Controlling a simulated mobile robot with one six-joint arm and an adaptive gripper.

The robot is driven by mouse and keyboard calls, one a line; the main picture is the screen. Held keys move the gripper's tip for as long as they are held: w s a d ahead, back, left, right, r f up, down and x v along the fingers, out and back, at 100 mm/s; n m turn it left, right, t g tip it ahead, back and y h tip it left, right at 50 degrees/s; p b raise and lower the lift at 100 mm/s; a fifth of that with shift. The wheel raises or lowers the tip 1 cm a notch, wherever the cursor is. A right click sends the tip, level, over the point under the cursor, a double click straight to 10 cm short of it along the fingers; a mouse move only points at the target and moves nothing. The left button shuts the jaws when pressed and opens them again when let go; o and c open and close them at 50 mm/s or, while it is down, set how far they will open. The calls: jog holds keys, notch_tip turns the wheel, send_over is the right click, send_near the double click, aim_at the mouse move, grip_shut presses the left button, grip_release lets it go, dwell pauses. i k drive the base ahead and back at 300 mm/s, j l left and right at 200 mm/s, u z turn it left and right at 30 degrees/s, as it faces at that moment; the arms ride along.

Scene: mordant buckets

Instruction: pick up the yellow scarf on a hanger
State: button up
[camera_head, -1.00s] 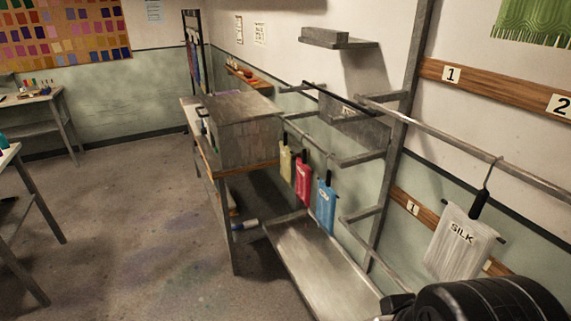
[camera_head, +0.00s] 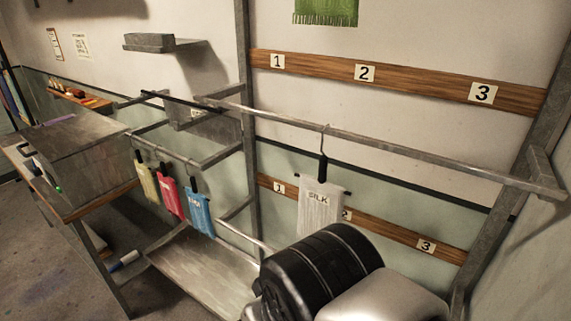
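The yellow scarf (camera_head: 144,182) hangs from a black hanger on the lower metal rail at the left, above a metal trough. It is the leftmost of three scarves there, with a red scarf (camera_head: 171,197) and a blue scarf (camera_head: 198,212) close beside it. My arm shows as a black and silver mass at the bottom right, well apart from the yellow scarf. My gripper's fingers do not show.
A white SILK scarf (camera_head: 319,208) hangs from the upper rail (camera_head: 400,147). The metal trough (camera_head: 205,268) lies below the coloured scarves. A workbench with a metal box (camera_head: 80,150) stands at the left. A metal post (camera_head: 249,130) rises behind the rails.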

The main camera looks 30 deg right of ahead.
aim_at(146, 180)
jog(key=i+j+u, duration=0.3)
jog(key=i, duration=1.1)
jog(key=i+l+u, duration=0.3)
jog(key=i, duration=1.05)
